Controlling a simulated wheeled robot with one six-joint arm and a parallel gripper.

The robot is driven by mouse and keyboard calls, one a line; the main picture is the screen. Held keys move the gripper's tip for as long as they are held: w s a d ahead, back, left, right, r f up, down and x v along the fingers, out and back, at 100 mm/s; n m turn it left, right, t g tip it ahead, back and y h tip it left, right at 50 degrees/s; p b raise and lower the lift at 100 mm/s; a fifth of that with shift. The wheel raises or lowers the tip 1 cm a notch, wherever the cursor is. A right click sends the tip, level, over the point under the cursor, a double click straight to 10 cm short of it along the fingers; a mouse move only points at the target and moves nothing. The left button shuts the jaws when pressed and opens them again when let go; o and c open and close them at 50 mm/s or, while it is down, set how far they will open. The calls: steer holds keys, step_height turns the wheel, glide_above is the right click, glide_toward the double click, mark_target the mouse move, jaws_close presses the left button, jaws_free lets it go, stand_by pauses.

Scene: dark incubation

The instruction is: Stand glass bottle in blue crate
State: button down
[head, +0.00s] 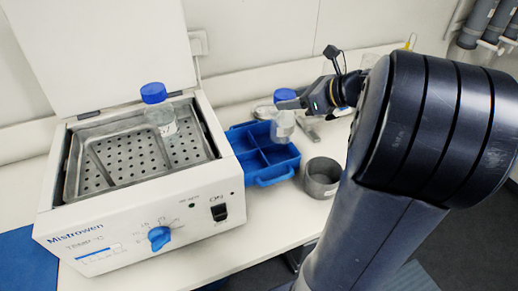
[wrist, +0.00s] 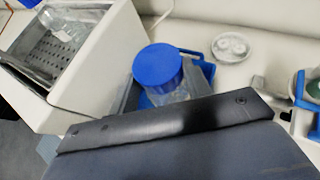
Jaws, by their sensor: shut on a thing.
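A clear glass bottle with a blue cap (head: 283,127) is in my gripper (head: 290,104), which is shut on it. The bottle looks roughly upright over the right part of the blue crate (head: 275,180). I cannot tell whether its base is above the crate's rim or inside a compartment. A second blue-capped bottle (head: 160,118) stands in the bath at the left.
The white water bath (head: 140,240), lid up, stands left of the crate with a perforated metal tray inside. A grey round pot (head: 322,180) stands close right of the crate. A pale dish (wrist: 232,47) lies behind the crate.

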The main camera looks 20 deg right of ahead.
mark_target(293, 129)
step_height(293, 129, down, 10)
steer(key=shift+a+r, duration=0.1)
stand_by(0.4)
steer(key=shift+f, duration=0.2)
steer(key=c, duration=0.7)
jaws_free()
steer(key=shift+r, duration=0.15)
steer(key=shift+r+p, duration=0.2)
steer(key=shift+p, duration=0.1)
steer(key=b+v, duration=0.1)
steer(key=v, duration=1)
steer(key=shift+s+d, duration=0.25)
steer(key=shift+s, duration=0.15)
